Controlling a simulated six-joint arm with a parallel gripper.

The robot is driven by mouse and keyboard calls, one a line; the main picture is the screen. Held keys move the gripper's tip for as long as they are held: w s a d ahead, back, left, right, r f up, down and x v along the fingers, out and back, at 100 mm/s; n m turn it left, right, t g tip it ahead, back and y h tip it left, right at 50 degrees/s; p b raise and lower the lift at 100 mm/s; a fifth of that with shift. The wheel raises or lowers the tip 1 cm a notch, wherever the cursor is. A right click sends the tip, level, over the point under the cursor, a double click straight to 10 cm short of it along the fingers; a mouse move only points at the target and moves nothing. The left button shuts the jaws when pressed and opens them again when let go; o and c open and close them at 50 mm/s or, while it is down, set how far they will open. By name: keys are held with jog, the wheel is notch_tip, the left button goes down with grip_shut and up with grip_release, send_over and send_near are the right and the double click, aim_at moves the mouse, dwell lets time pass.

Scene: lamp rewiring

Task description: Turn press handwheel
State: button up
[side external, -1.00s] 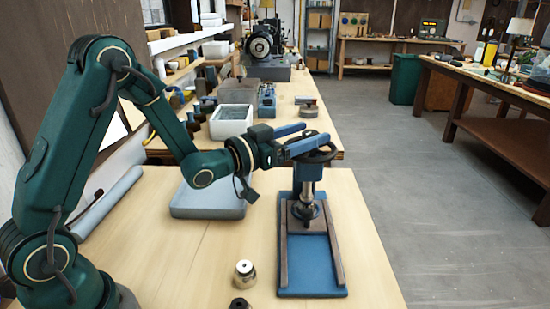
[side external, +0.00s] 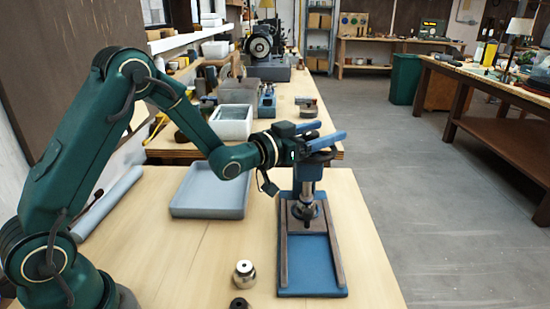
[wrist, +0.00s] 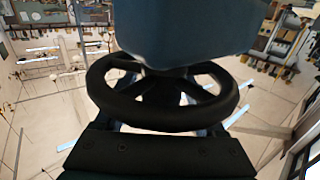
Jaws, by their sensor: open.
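The blue press (side external: 308,172) stands upright on the wooden bench, on a blue base plate with brown side rails. Its dark handwheel (side external: 322,157) is at the top and is partly hidden by my fingers in the side view. In the wrist view the black handwheel (wrist: 160,118) fills the middle, with its rim and spokes showing. My gripper (side external: 331,131) is open, with its two blue fingers apart and reaching to the right at the wheel's height or just above. I cannot tell whether the fingers touch the rim.
A shallow grey tray (side external: 210,190) lies left of the press. A small metal cylinder (side external: 244,273) and a dark part (side external: 239,304) stand at the front. A white bin (side external: 232,122) is on the bench behind. The bench between the tray and the front parts is clear.

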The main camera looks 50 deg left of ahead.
grip_shut()
jog(key=shift+h, duration=0.3)
jog(key=shift+d+r+m+h, duration=0.1)
jog(key=shift+d+m+h, duration=0.05)
jog(key=shift+m+h, duration=0.55)
jog(key=shift+s+d+m+g+h, duration=0.1)
jog(key=shift+d+m+g+h, duration=0.15)
jog(key=shift+m+g+h, duration=0.75)
jog(key=shift+s+d+m+g+h, duration=0.1)
jog(key=shift+d+m+g+h, duration=0.15)
jog(key=shift+m+h, duration=0.85)
jog(key=shift+n+h, duration=0.4)
grip_release()
